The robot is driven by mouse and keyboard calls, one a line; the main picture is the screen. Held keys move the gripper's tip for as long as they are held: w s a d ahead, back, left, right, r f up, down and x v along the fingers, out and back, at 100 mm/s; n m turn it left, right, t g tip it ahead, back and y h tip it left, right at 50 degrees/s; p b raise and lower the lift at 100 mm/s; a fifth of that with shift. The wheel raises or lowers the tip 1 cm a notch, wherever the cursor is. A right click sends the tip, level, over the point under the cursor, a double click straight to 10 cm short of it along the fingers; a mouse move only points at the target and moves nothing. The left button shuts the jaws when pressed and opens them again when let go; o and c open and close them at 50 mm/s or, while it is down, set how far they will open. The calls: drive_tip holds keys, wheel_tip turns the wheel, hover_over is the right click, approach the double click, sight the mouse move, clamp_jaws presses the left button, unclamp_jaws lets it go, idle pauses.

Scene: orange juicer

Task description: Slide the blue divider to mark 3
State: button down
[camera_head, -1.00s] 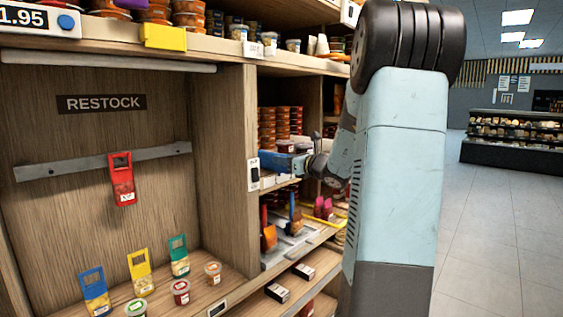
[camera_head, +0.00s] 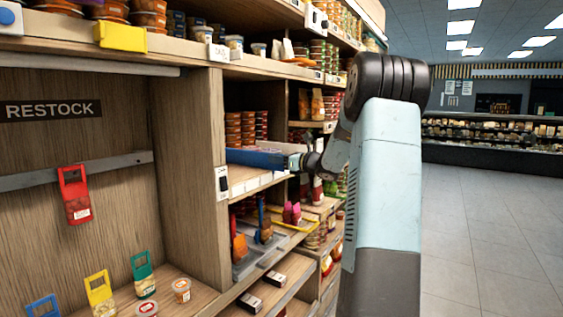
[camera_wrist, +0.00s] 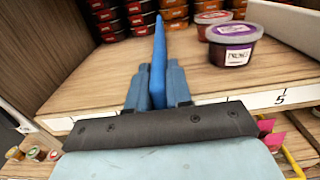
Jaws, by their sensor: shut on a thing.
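My gripper (camera_wrist: 157,82) is shut on the blue divider (camera_wrist: 159,45), a thin upright panel running back over a wooden shelf (camera_wrist: 100,87). In the head view, my gripper (camera_head: 306,161) is at the shelf's front with the divider (camera_head: 258,158) reaching left from it. The white strip (camera_wrist: 235,103) on the shelf's front edge shows a 5 to the right of the gripper. Mark 3 cannot be made out; my gripper covers part of the strip.
A purple-lidded tub (camera_wrist: 233,40) stands right of the divider, with a white panel (camera_wrist: 285,22) farther right. Stacked dark tubs (camera_wrist: 110,20) stand at the back. A wooden side wall (camera_wrist: 35,50) is at left.

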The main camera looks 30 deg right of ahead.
drive_tip(key=shift+d+f, duration=0.1)
drive_tip(key=shift+d, duration=0.2)
drive_tip(key=c, duration=1.1)
unclamp_jaws()
drive_tip(key=shift+s+a, duration=0.1)
drive_tip(key=shift+s, duration=0.1)
drive_tip(key=v, duration=1.3)
drive_tip(key=shift+s, duration=0.25)
drive_tip(key=shift+d, duration=0.25)
